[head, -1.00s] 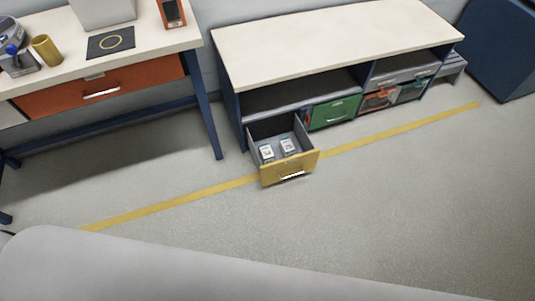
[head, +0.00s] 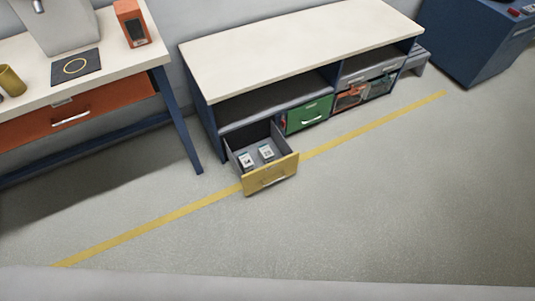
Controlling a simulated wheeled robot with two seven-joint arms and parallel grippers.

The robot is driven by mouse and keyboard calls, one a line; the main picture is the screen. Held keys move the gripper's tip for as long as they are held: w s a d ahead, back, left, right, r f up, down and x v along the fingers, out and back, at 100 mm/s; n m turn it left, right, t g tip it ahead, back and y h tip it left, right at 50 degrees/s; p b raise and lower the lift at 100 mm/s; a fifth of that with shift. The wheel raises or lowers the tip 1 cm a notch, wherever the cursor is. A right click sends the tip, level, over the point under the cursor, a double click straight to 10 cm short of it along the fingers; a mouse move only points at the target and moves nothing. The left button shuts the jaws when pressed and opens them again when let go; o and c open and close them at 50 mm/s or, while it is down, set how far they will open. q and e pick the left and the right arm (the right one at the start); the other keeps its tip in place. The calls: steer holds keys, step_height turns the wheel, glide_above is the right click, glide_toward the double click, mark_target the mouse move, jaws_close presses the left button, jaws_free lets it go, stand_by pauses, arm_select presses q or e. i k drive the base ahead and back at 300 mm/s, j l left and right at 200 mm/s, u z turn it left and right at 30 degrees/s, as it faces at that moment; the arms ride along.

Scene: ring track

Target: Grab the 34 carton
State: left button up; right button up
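A yellow-fronted drawer (head: 270,177) is pulled open from the low cabinet. Two small white cartons lie inside it, a left carton (head: 246,160) and a right carton (head: 267,153). Their labels are too small to read, so I cannot tell which is 34. Neither of my grippers shows in the head view.
The low cabinet (head: 300,48) has a clear white top and a shut green drawer (head: 308,114). An orange-drawer desk (head: 75,118) stands at the left, a blue cabinet (head: 470,50) at the back right. A yellow line (head: 150,227) crosses the open floor.

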mark_target(245, 162)
steer(key=i+l, duration=0.25)
steer(key=i+l+u, duration=0.95)
steer(key=k+l, duration=0.05)
steer(key=k, duration=0.05)
